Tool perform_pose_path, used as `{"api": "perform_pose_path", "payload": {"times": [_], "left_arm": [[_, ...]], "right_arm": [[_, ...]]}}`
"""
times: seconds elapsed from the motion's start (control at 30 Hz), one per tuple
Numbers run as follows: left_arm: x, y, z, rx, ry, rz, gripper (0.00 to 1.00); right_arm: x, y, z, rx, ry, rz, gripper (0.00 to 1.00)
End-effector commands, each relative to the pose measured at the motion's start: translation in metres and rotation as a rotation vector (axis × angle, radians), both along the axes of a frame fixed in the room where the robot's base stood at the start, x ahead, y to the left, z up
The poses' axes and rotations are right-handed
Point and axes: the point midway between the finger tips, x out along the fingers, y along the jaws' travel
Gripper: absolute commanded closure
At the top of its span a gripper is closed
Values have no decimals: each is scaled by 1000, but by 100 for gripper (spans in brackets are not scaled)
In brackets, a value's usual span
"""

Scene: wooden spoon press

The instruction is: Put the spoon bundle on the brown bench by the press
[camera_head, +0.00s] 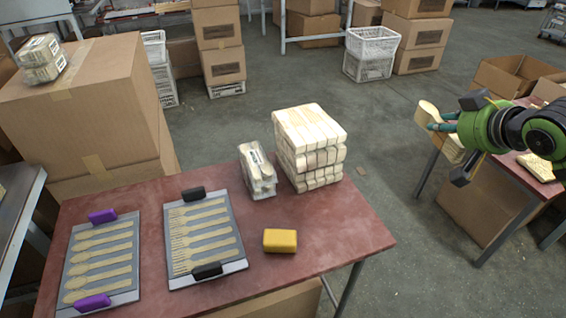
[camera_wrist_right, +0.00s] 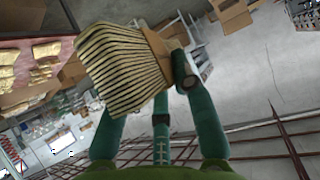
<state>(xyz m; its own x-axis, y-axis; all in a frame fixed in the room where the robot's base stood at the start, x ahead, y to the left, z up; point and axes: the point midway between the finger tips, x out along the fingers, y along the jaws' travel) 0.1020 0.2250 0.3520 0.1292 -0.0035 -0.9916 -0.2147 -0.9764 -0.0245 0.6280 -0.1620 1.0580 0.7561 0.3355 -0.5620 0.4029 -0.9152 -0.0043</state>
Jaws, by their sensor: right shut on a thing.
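My right gripper (camera_head: 440,127) is at the right of the head view, with its fingers closed around a bundle of pale wooden spoons (camera_head: 428,112). The bundle is held in the air beside the reddish-brown table at the right (camera_head: 503,178). In the right wrist view the stacked spoons (camera_wrist_right: 122,72) show as a striped block between the green fingers. I cannot tell which surface is the brown bench, and I cannot make out a press. My left gripper is not in view.
Cardboard boxes (camera_head: 85,100) stand at the left. Grey floor is open between the tables.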

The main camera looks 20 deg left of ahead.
Motion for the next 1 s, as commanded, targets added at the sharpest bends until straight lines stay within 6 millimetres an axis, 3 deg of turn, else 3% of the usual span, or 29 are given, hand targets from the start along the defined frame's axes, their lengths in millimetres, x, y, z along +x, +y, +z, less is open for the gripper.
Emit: {"api": "perform_pose_path", "payload": {"times": [0.03,0.1,0.2,0.3,0.43,0.6,0.77,1.0], "left_arm": [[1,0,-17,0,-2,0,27],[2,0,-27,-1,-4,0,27],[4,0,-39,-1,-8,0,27],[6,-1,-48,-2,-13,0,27],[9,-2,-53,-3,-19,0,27],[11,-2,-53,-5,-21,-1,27],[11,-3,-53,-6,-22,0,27],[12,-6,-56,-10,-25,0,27]], "right_arm": [[-14,9,-43,0,10,36,100],[-32,21,-78,0,7,80,100],[-60,36,-118,1,5,137,100],[-84,46,-145,0,4,177,100],[-104,54,-162,0,1,207,100],[-111,57,-166,-1,0,217,100],[-103,71,-174,4,3,218,100],[-75,118,-207,3,4,218,100]]}}
